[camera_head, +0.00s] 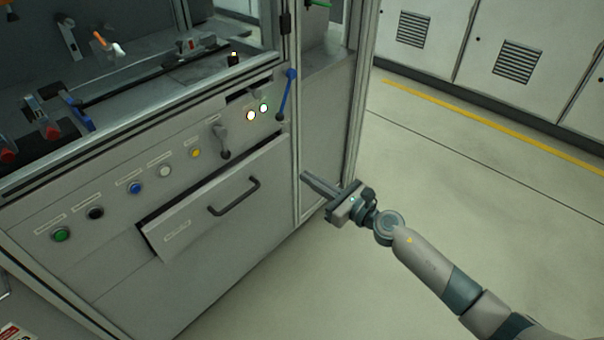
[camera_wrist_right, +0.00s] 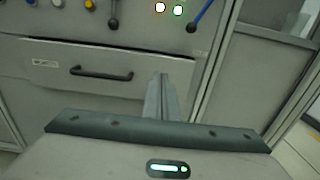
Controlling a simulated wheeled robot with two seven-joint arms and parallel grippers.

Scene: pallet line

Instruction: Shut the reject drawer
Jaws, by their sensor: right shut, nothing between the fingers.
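The reject drawer (camera_head: 190,225) is a grey front with a dark bar handle (camera_head: 234,197), set low in the machine's front panel. It stands partly open, its front out from the panel with a dark gap along its top left. My right gripper (camera_head: 306,183) is shut and empty, to the right of the drawer and apart from the handle. In the right wrist view the drawer front (camera_wrist_right: 55,85) and its handle (camera_wrist_right: 101,73) show left of the shut fingers (camera_wrist_right: 161,82). My left gripper is in neither view.
Above the drawer the panel carries a green button (camera_head: 61,235), a blue button (camera_head: 135,188), a yellow button (camera_head: 195,153), a dark lever (camera_head: 222,140) and lit lamps (camera_head: 257,111). A blue lever (camera_head: 287,95) is by the frame post. Open floor (camera_head: 450,200) lies to the right.

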